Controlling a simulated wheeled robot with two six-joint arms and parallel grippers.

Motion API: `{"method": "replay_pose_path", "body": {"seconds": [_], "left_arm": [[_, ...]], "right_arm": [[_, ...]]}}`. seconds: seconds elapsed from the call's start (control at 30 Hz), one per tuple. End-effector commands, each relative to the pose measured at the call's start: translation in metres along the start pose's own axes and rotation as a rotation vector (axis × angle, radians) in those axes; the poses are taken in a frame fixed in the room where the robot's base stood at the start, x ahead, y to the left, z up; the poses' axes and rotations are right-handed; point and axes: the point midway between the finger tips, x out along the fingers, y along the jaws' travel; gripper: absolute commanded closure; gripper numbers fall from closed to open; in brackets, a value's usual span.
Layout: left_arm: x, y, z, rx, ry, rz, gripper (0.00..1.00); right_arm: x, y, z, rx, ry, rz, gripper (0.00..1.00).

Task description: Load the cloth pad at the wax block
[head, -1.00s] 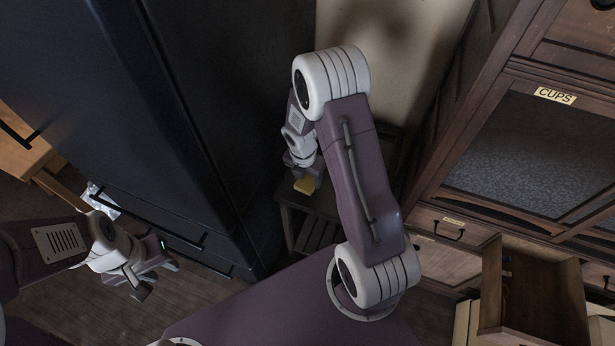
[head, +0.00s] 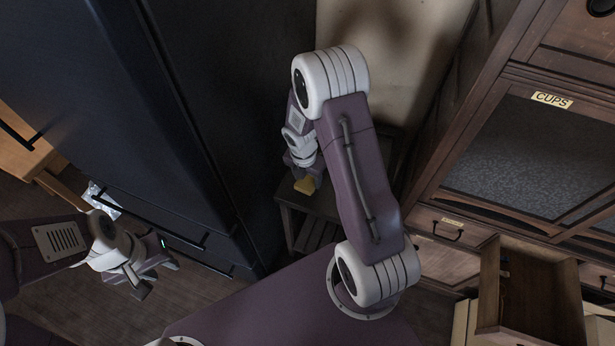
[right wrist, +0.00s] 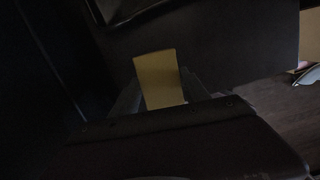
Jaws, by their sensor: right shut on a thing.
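My right gripper (head: 303,176) is low over a small dark side table (head: 318,204), next to the tall dark cabinet. It is shut on a yellow flat piece (head: 305,186), which looks like the cloth pad. In the right wrist view the yellow piece (right wrist: 160,80) sticks out beyond the dark gripper body. I cannot tell whether it touches the table. I cannot make out a separate wax block; the arm hides part of the tabletop. My left gripper (head: 157,279) is open and empty, above the floor at the lower left.
The tall dark cabinet (head: 90,90) stands close on the left of my right arm. On the right, a wooden cupboard labelled CUPS (head: 552,100) has an open drawer (head: 530,295) beneath it. A wooden table (head: 25,150) shows at the far left.

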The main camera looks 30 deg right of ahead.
Motion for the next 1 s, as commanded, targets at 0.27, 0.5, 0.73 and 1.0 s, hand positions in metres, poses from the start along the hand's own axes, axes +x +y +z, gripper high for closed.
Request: {"method": "replay_pose_path", "body": {"seconds": [0.27,0.5,0.73,1.0], "left_arm": [[-0.034,0.001,-0.004,0.000,0.000,0.000,0.64],[-0.058,0.001,-0.006,0.000,0.000,0.000,0.64],[-0.076,0.002,-0.008,0.000,0.000,0.000,0.64],[-0.073,0.001,-0.008,0.000,0.000,0.000,0.64]], "right_arm": [[-0.030,0.000,0.005,-0.001,-0.001,0.001,0.79],[-0.050,0.001,0.008,0.000,-0.001,0.002,0.79],[-0.065,0.001,0.010,-0.001,-0.002,0.002,0.79],[-0.062,0.001,0.010,0.000,-0.002,0.002,0.79]]}}
